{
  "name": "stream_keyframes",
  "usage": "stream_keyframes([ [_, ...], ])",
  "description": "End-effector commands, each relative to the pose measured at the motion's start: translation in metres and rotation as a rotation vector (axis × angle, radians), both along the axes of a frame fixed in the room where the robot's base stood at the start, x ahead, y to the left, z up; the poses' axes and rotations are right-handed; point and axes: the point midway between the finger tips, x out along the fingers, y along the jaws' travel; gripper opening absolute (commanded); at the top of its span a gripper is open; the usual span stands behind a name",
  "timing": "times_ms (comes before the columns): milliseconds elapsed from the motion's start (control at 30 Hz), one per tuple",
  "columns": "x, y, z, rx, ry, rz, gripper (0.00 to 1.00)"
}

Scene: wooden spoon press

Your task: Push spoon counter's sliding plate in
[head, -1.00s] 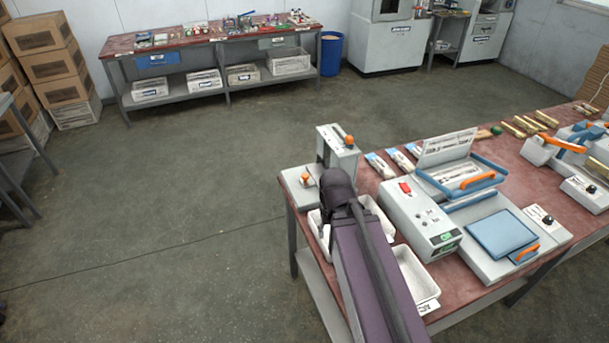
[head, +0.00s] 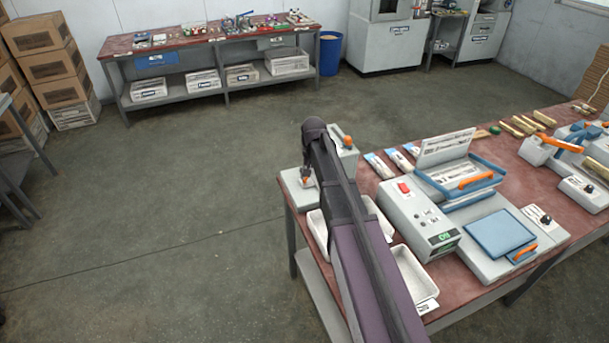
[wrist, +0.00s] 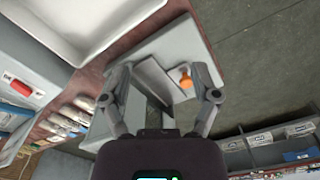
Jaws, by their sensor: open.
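The spoon counter is a grey unit at the table's left corner, with a low base (head: 298,198) and a taller housing (head: 345,160) partly hidden by my arm. In the wrist view, the low grey base (wrist: 203,55) carries a small plate (wrist: 184,95) with an orange knob (wrist: 186,83). My gripper (head: 307,180) is above the low base, its fingers pointing down. In the wrist view, my gripper (wrist: 163,75) is open and empty, with the knob between the fingers, nearer the right one. I cannot tell whether they touch.
White trays (head: 318,230) lie beside the counter, partly under my arm. A grey control box (head: 420,222) and a blue-framed press (head: 465,180) stand to the right. Open floor (head: 190,200) lies left of the table. A far bench (head: 215,38) stands at the back wall.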

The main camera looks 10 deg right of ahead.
Motion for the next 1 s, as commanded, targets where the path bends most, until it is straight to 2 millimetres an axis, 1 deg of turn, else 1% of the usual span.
stream_keyframes([
  [33, 0.029, 0.000, 0.001, 0.000, 0.000, -0.026, 0.79],
  [100, 0.055, 0.000, 0.002, 0.000, 0.000, -0.064, 0.79],
  [200, 0.090, 0.000, 0.002, 0.000, 0.000, -0.118, 0.79],
  [300, 0.119, -0.001, 0.003, 0.000, 0.000, -0.165, 0.79],
  [400, 0.140, -0.001, 0.004, 0.000, 0.000, -0.202, 0.79],
  [500, 0.154, -0.001, 0.004, 0.000, 0.000, -0.226, 0.79],
  [600, 0.160, -0.001, 0.004, 0.001, 0.000, -0.240, 0.79],
  [1000, 0.161, -0.002, 0.004, 0.001, 0.000, -0.245, 0.79],
])
